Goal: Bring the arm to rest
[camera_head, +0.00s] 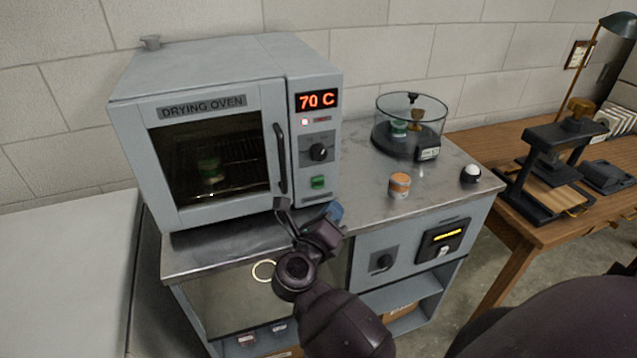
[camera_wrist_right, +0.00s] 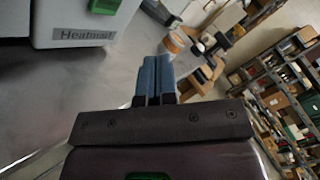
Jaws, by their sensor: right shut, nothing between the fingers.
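My right arm comes in from the bottom middle of the head view. Its gripper (camera_head: 335,212) is just in front of the lower right of the drying oven (camera_head: 310,170). In the right wrist view its blue fingers (camera_wrist_right: 155,78) are pressed together with nothing between them. Part of the gripper is hidden behind my wrist in the head view. My left gripper is not in view.
The oven door (camera_head: 215,150) is shut, with a green-banded jar (camera_head: 210,170) inside. An orange-banded jar (camera_head: 399,186) and a glass desiccator (camera_head: 410,125) stand on the metal worktop (camera_head: 350,165). A wooden desk (camera_head: 500,140) with a black press (camera_head: 545,160) is at right.

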